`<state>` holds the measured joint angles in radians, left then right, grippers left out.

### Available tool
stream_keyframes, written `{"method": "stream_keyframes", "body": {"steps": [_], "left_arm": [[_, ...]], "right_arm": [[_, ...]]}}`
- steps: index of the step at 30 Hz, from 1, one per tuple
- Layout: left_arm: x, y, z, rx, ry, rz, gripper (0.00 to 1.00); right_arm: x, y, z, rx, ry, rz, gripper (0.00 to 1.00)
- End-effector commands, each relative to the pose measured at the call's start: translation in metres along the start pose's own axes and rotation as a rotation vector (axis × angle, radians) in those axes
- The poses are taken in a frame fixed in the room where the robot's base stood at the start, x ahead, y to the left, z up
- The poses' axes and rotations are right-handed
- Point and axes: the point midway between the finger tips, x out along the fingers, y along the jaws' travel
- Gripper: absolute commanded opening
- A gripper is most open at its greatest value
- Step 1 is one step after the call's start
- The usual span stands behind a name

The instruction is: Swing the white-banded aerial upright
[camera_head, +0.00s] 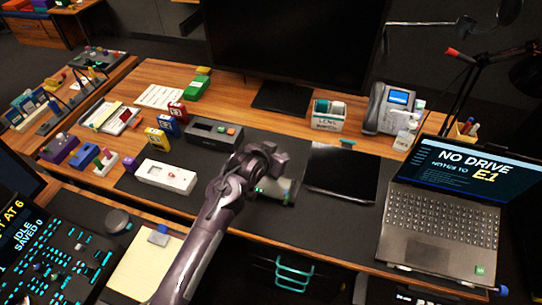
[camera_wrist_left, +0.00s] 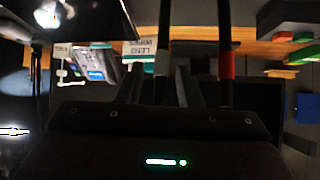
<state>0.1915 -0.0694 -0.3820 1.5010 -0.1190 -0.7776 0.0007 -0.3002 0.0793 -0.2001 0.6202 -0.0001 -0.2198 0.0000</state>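The white-banded aerial (camera_wrist_left: 162,62) is a thin dark rod that shows in the left wrist view, beside a second rod with a red band (camera_wrist_left: 226,66). Both run vertically in that picture, which is upside down; their lean toward or away from me cannot be told. My left gripper (camera_wrist_left: 159,72) has its two dark fingers apart, one on each side of the white-banded rod; contact is not visible. In the head view my left gripper (camera_head: 274,184) is over the dark mat, and the aerials cannot be made out behind it. My right gripper is not in view.
A dark tablet (camera_head: 341,172) lies just right of my gripper, and a laptop (camera_head: 440,210) stands farther right. A white box (camera_head: 166,176) and a grey button box (camera_head: 213,132) are to the left. The monitor (camera_head: 295,40), wipes box (camera_head: 329,114) and phone (camera_head: 394,107) stand behind.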

Motion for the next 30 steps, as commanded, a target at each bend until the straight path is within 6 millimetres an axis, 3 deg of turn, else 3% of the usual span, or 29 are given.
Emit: {"method": "stream_keyframes", "body": {"steps": [12, 30], "left_arm": [[-0.056, 0.0, 0.001, 0.0, 0.0, -0.001, 0.33], [-0.061, 0.0, 0.0, 0.0, 0.0, -0.001, 0.33]], "right_arm": [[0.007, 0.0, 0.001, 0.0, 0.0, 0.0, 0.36], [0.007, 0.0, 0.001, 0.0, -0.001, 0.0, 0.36]]}}
